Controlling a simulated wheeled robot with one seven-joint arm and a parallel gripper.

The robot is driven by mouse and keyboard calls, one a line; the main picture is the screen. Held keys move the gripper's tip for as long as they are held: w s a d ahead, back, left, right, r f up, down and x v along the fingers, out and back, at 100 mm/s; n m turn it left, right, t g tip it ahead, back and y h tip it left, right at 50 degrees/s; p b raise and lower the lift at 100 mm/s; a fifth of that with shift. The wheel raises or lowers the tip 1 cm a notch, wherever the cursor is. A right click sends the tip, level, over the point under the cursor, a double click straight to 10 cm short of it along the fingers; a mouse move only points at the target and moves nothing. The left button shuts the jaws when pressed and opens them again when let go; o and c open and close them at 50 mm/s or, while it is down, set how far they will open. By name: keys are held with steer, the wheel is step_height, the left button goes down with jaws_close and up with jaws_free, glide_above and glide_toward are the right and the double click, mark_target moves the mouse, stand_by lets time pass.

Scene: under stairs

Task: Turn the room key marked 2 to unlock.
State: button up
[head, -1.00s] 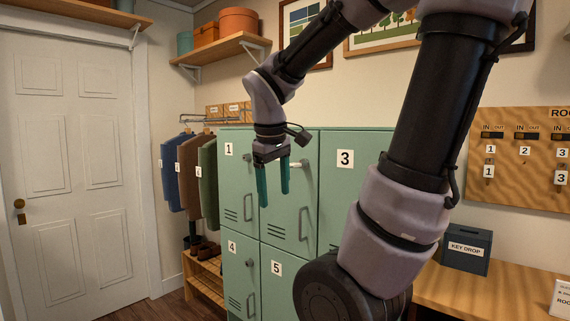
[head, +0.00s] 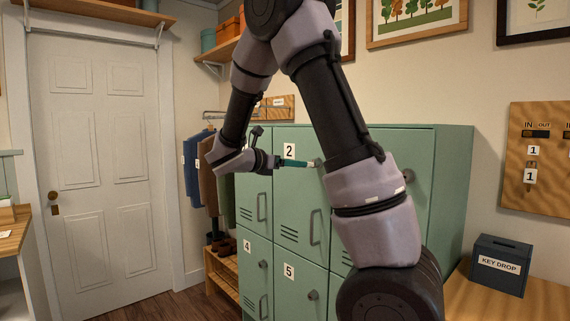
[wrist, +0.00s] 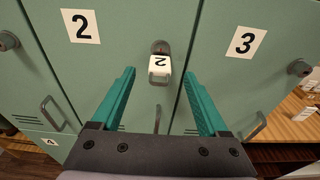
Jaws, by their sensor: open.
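In the wrist view, the room key with a white tag marked 2 (wrist: 159,66) sits in a dark lock (wrist: 160,47) on a green locker door. The digit on the tag appears upside down. The door also bears a label 2 (wrist: 80,26), which shows in the head view (head: 289,151). My gripper (wrist: 159,74) is open, with one teal finger on each side of the key tag and gaps between. In the head view, my gripper (head: 306,164) points right, level with the lock, partly in line with my forearm.
Other lockers carry labels 3 (wrist: 246,40), 4 (head: 247,246) and 5 (head: 289,272), with loop handles below their locks. A key drop box (head: 499,265) stands on the wooden counter at the right, below a key board (head: 540,160). A white door (head: 105,170) is at the left.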

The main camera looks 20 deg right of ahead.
steer(key=x, duration=0.7)
jaws_close()
stand_by(1.6)
